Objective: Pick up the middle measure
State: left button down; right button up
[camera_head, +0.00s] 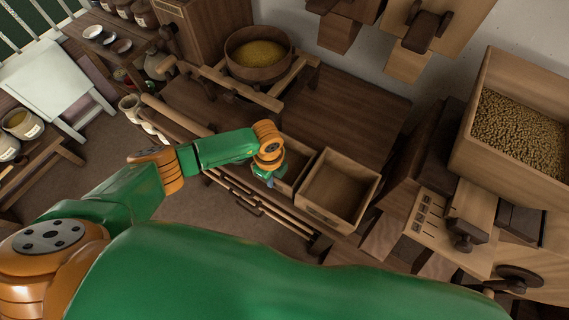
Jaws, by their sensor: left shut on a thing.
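Two open, square wooden measures stand side by side on the dark wooden bench. The larger, right-hand measure (338,189) is fully in view and looks empty. The one to its left, which I take for the middle measure (296,166), is partly hidden behind my left wrist. My left gripper (270,181) points down at the near left side of this measure and is shut on it, though the fingertips are small and partly covered. Whether another measure stands behind my arm cannot be seen. My right gripper is not in view.
A round tub of yellow grain (257,54) sits on a wooden frame behind. A large bin of grain (518,127) and wooden machinery stand at the right. The bench top (352,115) behind the measures is clear. Rails run along the bench front.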

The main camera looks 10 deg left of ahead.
pick_arm(q)
jog(key=shift+r, duration=0.1)
jog(key=shift+w+r, duration=0.1)
jog(key=shift+r, duration=0.25)
jog(key=s+a+r, duration=0.4)
jog(key=s+r, duration=0.8)
jog(key=s, duration=0.2)
jog(key=w+r+n, duration=0.5)
jog(key=r+n, duration=0.1)
jog(key=n, duration=0.5)
jog(key=w+a+r+n, duration=0.1)
jog(key=w+r+n, duration=0.3)
jog(key=r+n, duration=0.3)
jog(key=n, duration=0.4)
jog(key=shift+w+a+p, duration=0.15)
jog(key=shift+w+p, duration=0.15)
jog(key=shift+w, duration=0.05)
